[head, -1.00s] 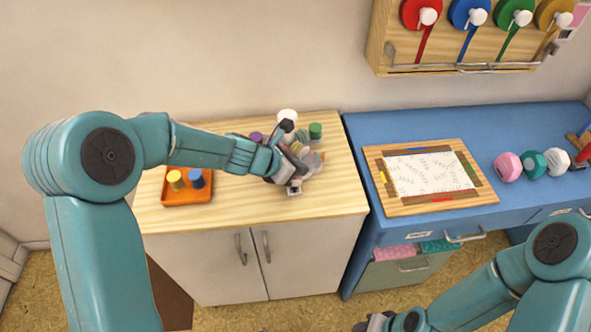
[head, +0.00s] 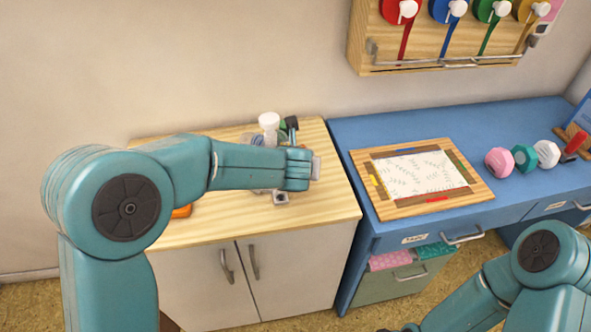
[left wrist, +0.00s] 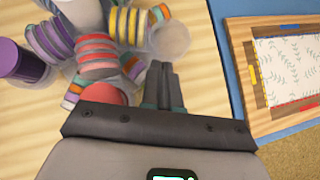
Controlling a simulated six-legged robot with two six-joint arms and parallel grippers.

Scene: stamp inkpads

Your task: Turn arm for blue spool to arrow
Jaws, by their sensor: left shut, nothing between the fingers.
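The blue spool (head: 440,9) hangs on the wooden wall rack at the top of the head view, cut by the top edge. A white knob (head: 457,8) sits at its front and a blue ribbon (head: 468,38) hangs below. I cannot make out an arrow. My left gripper (left wrist: 161,84) is shut and empty in the left wrist view, above the wooden counter beside colourful tape rolls (left wrist: 97,55). It is far below and left of the spool. In the head view my left arm covers much of it. Only part of my right arm shows at bottom right.
Red (head: 400,10), green (head: 492,10) and yellow spools flank the blue one. A metal bar (head: 475,60) runs along the rack's lower edge. Bare wall lies left of the rack.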

